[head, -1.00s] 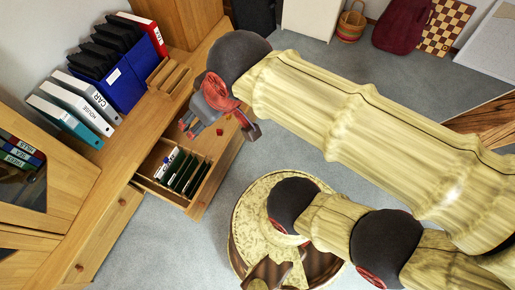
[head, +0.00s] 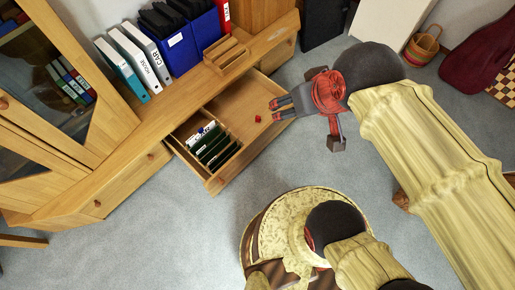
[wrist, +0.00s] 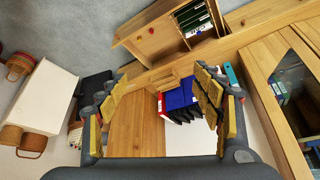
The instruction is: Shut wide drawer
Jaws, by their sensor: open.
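The wide drawer (head: 240,168) is pulled out of the low wooden cabinet. It holds green hanging files (head: 211,143) at its left side and a small red object (head: 257,118) on its bare right part. My gripper (head: 308,124) is open and empty, above and to the right of the drawer's front right corner in the head view. I cannot tell its exact height or whether it touches the drawer. In the wrist view the open drawer (wrist: 150,43) lies at the top, beyond my spread fingers (wrist: 160,100).
The cabinet top (head: 185,95) carries several binders (head: 133,62) and a wooden organiser (head: 226,55). A closed drawer (head: 125,182) is to the left. A round patterned piece (head: 265,235) is below the drawer in the head view. Grey carpet (head: 150,240) is clear at lower left.

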